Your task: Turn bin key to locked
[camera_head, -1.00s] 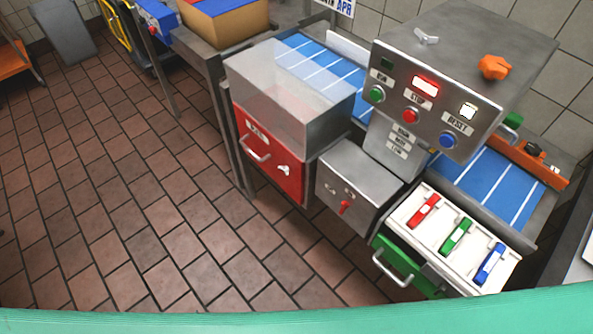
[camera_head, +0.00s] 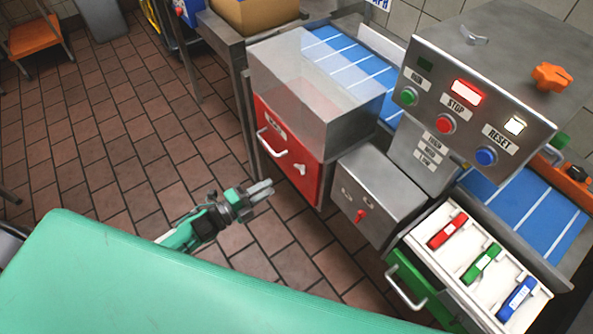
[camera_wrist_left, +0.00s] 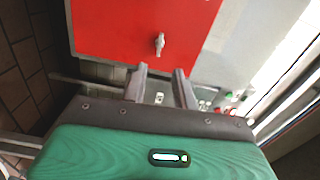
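The red bin front (camera_head: 283,150) has a white handle on its left and a small pale key (camera_head: 300,169) on its right. In the left wrist view the key (camera_wrist_left: 159,44) stands out from the red panel (camera_wrist_left: 115,25), roughly upright. My left gripper (camera_head: 266,187) is in front of the bin, to the lower left of the key and apart from it. In the left wrist view my left gripper (camera_wrist_left: 160,71) has its two fingers apart with nothing between them, below the key. The bin label is too small to read. My right gripper is not in view.
A grey box with a red switch (camera_head: 360,216) stands right of the bin. Right of it, a green-fronted drawer (camera_head: 415,283) is open with red, green and blue items. A control panel (camera_head: 470,120) with buttons rises behind. The tiled floor (camera_head: 120,150) at left is clear.

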